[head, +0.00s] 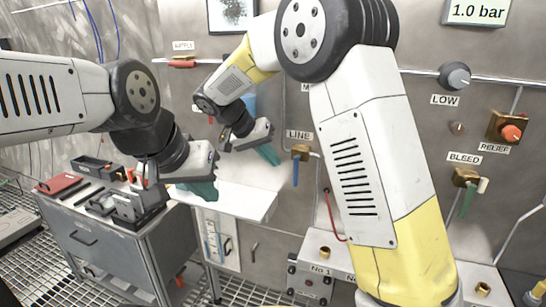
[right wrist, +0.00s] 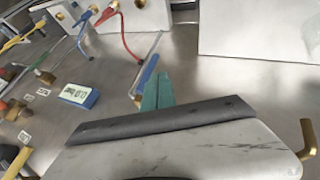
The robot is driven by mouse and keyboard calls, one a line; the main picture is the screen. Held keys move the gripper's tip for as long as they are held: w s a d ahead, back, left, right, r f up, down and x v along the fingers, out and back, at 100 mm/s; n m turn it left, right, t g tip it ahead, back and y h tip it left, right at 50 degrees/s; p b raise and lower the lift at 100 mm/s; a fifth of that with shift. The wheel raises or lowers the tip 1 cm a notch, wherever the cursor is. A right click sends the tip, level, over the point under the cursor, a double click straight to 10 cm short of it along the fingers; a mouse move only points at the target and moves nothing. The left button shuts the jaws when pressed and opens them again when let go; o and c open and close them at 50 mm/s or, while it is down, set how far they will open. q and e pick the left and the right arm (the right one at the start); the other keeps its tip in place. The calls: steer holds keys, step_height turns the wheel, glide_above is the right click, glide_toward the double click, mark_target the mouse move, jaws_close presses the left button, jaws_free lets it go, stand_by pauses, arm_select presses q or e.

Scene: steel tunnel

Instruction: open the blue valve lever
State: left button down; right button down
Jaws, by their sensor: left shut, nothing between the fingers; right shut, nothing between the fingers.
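The blue valve lever (head: 295,173) hangs straight down from a brass valve (head: 300,152) under the LINE label on the steel wall. My right gripper (head: 268,155), with teal fingers, is shut and empty just left of the lever in the head view. In the right wrist view the shut teal fingers (right wrist: 157,92) overlap the lower end of the blue lever (right wrist: 149,70); I cannot tell whether they touch.
A white shelf (head: 235,200) juts out below the right gripper. A tool cabinet (head: 105,235) with a red box (head: 60,184) stands at left. A green lever (head: 467,200) hangs at BLEED, with a RELIEF knob (head: 511,133) above. My right arm hides part of the wall.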

mark_target(297, 170)
steer(key=x, duration=0.6)
steer(key=shift+d+f, duration=0.2)
steer(key=shift+f, duration=0.05)
